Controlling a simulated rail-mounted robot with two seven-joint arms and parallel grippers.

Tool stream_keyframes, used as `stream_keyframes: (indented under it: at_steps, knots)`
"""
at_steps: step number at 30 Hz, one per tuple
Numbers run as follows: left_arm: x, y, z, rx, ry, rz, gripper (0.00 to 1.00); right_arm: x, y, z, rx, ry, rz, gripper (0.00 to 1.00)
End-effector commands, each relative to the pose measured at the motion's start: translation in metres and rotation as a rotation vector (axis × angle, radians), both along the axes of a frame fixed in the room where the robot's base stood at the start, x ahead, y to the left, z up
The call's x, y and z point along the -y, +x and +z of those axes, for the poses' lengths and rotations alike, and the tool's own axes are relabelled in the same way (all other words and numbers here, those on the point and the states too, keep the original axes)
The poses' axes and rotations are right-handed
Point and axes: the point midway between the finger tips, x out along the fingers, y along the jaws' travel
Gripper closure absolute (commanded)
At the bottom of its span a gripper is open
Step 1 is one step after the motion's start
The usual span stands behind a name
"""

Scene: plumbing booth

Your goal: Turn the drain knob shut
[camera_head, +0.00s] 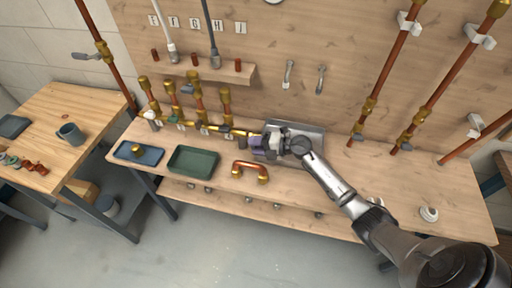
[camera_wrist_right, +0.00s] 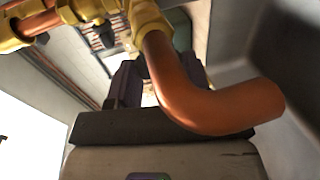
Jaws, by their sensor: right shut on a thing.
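A brass manifold (camera_head: 205,128) runs along the back of the workbench, with several upright brass and copper branches. My right gripper (camera_head: 258,144) is at the manifold's right end, its purple-tinted fingers closed there. The drain knob is hidden between or behind the fingers, so its angle cannot be read. In the right wrist view, the fingers (camera_wrist_right: 158,82) reach forward behind a copper elbow pipe (camera_wrist_right: 205,100), which hangs from a brass fitting (camera_wrist_right: 148,18) and covers much of the jaw. My left gripper is in neither view.
A grey metal basin (camera_head: 312,133) lies behind my right wrist. A green tray (camera_head: 193,174), a blue tray (camera_head: 150,159) and a copper U-pipe (camera_head: 250,167) lie along the bench front. Copper risers (camera_head: 385,75) stand at right. The bench right of my forearm is mostly clear.

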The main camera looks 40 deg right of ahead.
Motion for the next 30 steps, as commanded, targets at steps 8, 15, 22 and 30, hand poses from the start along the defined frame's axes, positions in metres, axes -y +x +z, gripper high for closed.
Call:
stream_keyframes:
  at_steps: [8, 15, 22, 30]
  knots:
    - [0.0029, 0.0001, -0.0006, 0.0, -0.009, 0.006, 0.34, 0.0001, -0.0003, -0.0004, 0.005, 0.002, 0.001, 0.79]
    - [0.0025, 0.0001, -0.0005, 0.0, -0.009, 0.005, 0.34, 0.0, -0.0003, -0.0006, 0.004, 0.002, 0.001, 0.46]
    - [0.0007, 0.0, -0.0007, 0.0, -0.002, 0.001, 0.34, 0.0, -0.0004, -0.0009, 0.003, 0.002, 0.001, 0.3]
    - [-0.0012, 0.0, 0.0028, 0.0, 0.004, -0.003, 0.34, -0.0001, -0.0004, -0.0001, -0.01, -0.005, 0.001, 0.3]
